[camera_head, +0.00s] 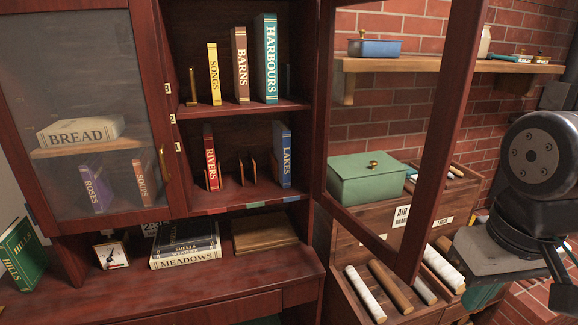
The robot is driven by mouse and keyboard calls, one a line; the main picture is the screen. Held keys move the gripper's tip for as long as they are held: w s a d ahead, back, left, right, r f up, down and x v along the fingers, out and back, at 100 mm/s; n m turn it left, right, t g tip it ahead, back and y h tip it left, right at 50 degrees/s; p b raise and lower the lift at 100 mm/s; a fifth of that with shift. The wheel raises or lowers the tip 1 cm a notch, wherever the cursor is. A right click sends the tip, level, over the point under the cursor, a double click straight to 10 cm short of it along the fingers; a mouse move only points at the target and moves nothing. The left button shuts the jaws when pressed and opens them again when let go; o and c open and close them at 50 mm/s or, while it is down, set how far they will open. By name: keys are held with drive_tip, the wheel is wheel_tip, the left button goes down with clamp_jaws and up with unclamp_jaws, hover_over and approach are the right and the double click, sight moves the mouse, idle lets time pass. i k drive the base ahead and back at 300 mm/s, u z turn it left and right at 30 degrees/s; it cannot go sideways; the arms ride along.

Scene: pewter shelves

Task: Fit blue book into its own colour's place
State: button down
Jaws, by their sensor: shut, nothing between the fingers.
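A blue book labelled LAKES (284,150) stands upright at the right end of the lower shelf in the open cabinet, spine facing out. The shelf's front edge carries a red strip (210,211), a green strip (256,204) and a blue strip (291,199). LAKES stands behind the blue strip, beside a small wooden divider. The red book RIVERS (211,158) stands at the left, behind the red strip. The middle, behind the green strip, holds only small dividers (241,170). My gripper is not in view; only a grey part of my arm shows at the right.
Upright SONGS (214,75), BARNS (240,65) and HARBOURS (267,60) fill the upper shelf. Dark SHELLS (187,237) lies on MEADOWS (185,258) on the desk. Green HILLS (22,255) leans at the left. A glass door (85,110) and an open right door (447,130) flank the shelves.

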sight(282, 135)
drive_tip(key=z, duration=3.3)
drive_tip(key=k, duration=1.3)
drive_tip(key=u, duration=1.95)
